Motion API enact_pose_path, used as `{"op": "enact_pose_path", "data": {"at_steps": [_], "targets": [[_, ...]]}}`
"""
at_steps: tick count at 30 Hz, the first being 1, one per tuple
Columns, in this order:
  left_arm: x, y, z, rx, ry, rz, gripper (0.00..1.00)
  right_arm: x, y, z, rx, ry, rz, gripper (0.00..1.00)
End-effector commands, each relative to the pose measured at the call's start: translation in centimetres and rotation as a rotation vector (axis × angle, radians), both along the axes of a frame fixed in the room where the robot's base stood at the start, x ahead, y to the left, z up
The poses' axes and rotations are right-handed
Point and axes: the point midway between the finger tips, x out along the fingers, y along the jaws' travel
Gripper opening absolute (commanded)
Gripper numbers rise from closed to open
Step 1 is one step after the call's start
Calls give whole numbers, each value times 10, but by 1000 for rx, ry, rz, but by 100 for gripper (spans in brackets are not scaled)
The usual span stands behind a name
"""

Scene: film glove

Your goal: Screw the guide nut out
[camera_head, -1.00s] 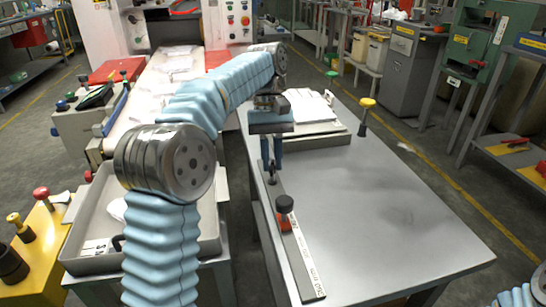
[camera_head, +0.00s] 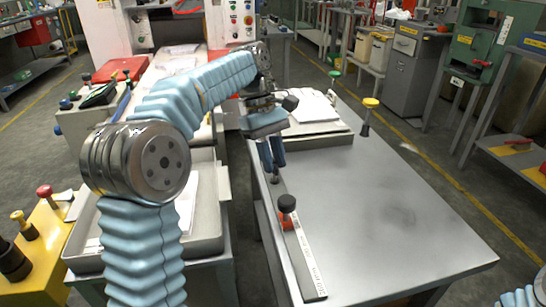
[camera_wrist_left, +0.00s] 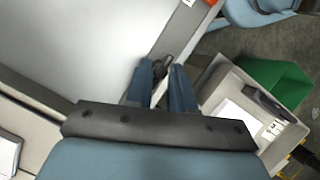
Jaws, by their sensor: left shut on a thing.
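The guide nut (camera_head: 275,179) is a small dark piece on the left edge of the grey metal table, at the far end of a long pale guide bar (camera_head: 305,250) with printed marks. My left gripper (camera_head: 273,165) points down at it from above, its blue fingers close together around its top and hiding part of it. In the left wrist view the dark nut (camera_wrist_left: 163,68) shows between the fingertips of the left gripper (camera_wrist_left: 162,72). My right gripper is out of view; only a bit of blue sleeve shows at bottom right.
A black knob with a red base (camera_head: 287,205) stands on the bar, nearer than the nut. A paper stack (camera_head: 312,106) lies at the table's far end. The table's middle is clear.

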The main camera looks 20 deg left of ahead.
Motion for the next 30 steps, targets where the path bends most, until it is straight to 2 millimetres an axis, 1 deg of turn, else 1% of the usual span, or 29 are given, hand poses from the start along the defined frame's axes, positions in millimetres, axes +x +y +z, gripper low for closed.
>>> {"op": "enact_pose_path", "data": {"at_steps": [9, 10, 12, 14, 21, 24, 26, 29, 30], "targets": [[0, 2, -2, 4, 4, 8, 0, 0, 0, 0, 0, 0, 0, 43], [0, 2, -2, 4, 4, 8, 24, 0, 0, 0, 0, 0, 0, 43], [0, 2, -2, 4, 3, 7, 35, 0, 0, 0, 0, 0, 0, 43], [0, 2, -1, 4, 2, 6, 43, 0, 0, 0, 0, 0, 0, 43], [0, 1, 0, 2, 0, 4, 43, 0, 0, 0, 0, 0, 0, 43], [0, 1, 3, 2, 0, 3, 43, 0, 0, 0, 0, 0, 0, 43], [1, 1, 9, 2, -1, 3, 43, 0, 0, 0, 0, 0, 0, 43], [1, 1, 27, 2, -2, 4, 43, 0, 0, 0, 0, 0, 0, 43], [-2, 0, 35, 2, -3, 3, 43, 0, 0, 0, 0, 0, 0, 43]]}}
